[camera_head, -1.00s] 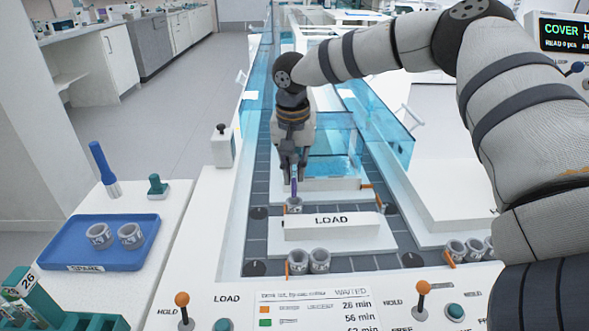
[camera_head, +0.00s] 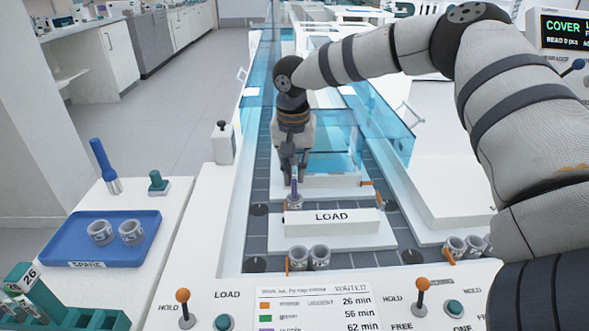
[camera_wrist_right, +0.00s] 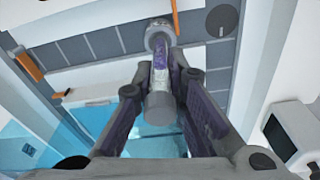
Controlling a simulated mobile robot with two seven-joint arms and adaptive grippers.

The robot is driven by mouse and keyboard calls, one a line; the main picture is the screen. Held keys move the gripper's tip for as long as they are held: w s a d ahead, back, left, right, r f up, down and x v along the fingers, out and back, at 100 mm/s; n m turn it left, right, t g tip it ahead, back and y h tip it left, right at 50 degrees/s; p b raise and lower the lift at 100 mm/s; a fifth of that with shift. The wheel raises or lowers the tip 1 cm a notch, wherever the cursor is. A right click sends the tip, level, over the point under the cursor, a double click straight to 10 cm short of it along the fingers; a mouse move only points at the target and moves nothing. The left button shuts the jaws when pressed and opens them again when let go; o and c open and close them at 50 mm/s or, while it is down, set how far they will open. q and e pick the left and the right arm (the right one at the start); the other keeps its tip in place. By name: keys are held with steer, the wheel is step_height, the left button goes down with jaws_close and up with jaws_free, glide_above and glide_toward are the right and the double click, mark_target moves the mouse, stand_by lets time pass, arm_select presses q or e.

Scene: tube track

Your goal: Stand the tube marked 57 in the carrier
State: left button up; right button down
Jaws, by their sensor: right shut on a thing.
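A slim tube with a purple band (camera_head: 295,187) is held upright in my right gripper (camera_head: 294,178). The wrist view shows the tube (camera_wrist_right: 160,70) between the two fingers (camera_wrist_right: 160,90), its grey end towards the camera. Its number cannot be read. Below it, behind the white LOAD block, stands a grey round carrier (camera_head: 294,202), also in the wrist view (camera_wrist_right: 159,27). The tube's lower end lines up with the carrier's mouth; I cannot tell how deep it sits. My left gripper is not in view.
The LOAD block (camera_head: 332,222) stands in front of the carrier. Two more carriers (camera_head: 308,257) sit nearer on the track. Blue clear walls (camera_head: 375,120) flank the lane. A blue SPARE tray (camera_head: 68,240) with two carriers lies at left.

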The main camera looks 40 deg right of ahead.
steer(key=shift+f, duration=0.5)
steer(key=shift+f, duration=0.35)
steer(key=c, duration=1.6)
jaws_free()
steer(key=shift+o, duration=0.2)
steer(key=shift+r, duration=0.15)
steer(key=r, duration=0.8)
steer(key=s+a+r, duration=0.1)
steer(key=r, duration=0.2)
steer(key=shift+r, duration=0.4)
